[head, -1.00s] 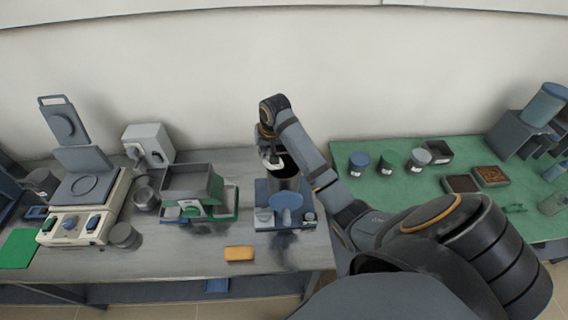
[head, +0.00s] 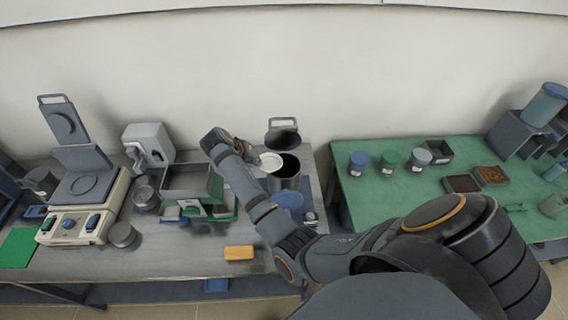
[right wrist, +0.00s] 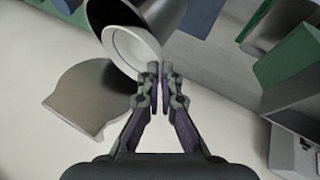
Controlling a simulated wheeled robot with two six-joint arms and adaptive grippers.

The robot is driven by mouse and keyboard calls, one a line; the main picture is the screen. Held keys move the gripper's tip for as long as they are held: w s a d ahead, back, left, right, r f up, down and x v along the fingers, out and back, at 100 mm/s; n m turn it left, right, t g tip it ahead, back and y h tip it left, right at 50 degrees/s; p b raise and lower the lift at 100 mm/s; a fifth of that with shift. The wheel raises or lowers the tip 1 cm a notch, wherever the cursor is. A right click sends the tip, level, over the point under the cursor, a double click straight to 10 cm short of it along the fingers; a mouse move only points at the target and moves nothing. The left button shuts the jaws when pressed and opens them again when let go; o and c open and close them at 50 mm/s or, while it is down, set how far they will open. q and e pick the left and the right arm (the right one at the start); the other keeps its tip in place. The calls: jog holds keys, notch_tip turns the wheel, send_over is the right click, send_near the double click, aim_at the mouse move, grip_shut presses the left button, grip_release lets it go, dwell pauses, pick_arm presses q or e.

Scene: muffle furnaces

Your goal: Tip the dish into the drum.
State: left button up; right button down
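The white dish (head: 270,161) is at the left side of the drum's mouth in the head view, tilted. It also shows in the right wrist view (right wrist: 130,48), its rim at my fingertips. The drum (head: 286,183) is a dark grey cylinder with an open, black mouth. Its wall shows behind the dish in the right wrist view (right wrist: 150,14). My right gripper (right wrist: 159,74) is shut on the dish's rim, the fingers nearly together. In the head view my wrist hides part of the gripper. The dish's contents cannot be made out. My left gripper is out of view.
A raised lid (head: 283,134) stands behind the drum. A blue round part (head: 289,201) is in front of it. A grey bin with green parts (head: 190,178) stands to the left, close to my forearm. An orange block (head: 239,252) lies near the bench's front.

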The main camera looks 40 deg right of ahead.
jog(key=shift+h, duration=0.4)
notch_tip(320, 180, up, 5)
jog(key=shift+f+p, duration=0.2)
jog(key=shift+p, duration=0.2)
jog(key=shift+a+f, duration=0.1)
